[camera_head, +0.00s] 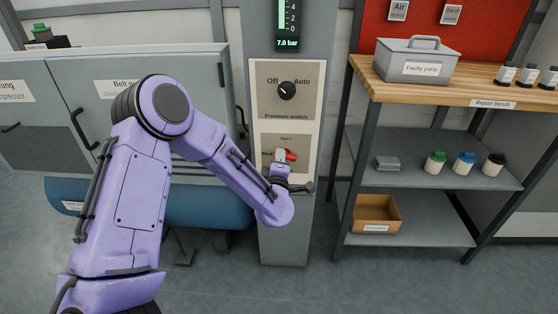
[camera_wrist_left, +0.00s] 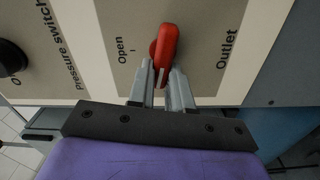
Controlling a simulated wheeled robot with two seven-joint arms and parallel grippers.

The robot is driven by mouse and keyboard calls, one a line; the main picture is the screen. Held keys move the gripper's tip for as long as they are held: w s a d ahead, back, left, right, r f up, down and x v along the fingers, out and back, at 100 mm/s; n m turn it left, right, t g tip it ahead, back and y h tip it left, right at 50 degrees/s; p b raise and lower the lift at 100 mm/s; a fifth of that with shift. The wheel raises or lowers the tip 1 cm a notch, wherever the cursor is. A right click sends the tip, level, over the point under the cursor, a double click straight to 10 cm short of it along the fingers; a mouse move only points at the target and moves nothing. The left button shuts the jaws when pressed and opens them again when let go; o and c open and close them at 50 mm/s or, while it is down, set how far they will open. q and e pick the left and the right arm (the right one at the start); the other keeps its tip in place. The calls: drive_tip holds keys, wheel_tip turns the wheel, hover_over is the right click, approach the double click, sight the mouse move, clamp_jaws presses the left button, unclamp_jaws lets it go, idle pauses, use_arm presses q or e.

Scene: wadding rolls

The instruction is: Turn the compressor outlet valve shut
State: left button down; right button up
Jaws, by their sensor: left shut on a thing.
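The outlet valve's red handle (camera_head: 291,155) sits on the lower beige plate (camera_head: 267,147) of the grey column. In the left wrist view the red handle (camera_wrist_left: 166,44) lies between the words "Open" and "Outlet". My left gripper (camera_head: 280,166) reaches the plate from below and hides part of it. In the left wrist view my left gripper (camera_wrist_left: 160,86) has its two fingers on either side of the handle's near end, shut on it. Any "Shut" mark is hidden. My right gripper is in neither view.
Above the valve is the pressure switch's black knob (camera_head: 287,91), with a display (camera_head: 287,43) reading 7.0 bar. The grey compressor housing (camera_head: 130,70) stands left, over a blue tank (camera_head: 215,205). The repair bench (camera_head: 480,94) stands close on the right.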

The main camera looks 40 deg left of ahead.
use_arm(q)
drive_tip(key=shift+s+f+n, duration=0.1)
drive_tip(key=shift+f+n, duration=0.2)
drive_tip(key=shift+n, duration=0.7)
drive_tip(key=shift+b, duration=0.3)
drive_tip(key=c, duration=1)
unclamp_jaws()
drive_tip(key=shift+c, duration=0.2)
drive_tip(key=shift+r, duration=0.1)
drive_tip(key=v, duration=1)
drive_tip(key=shift+s+d, duration=0.2)
drive_tip(key=shift+d, duration=0.05)
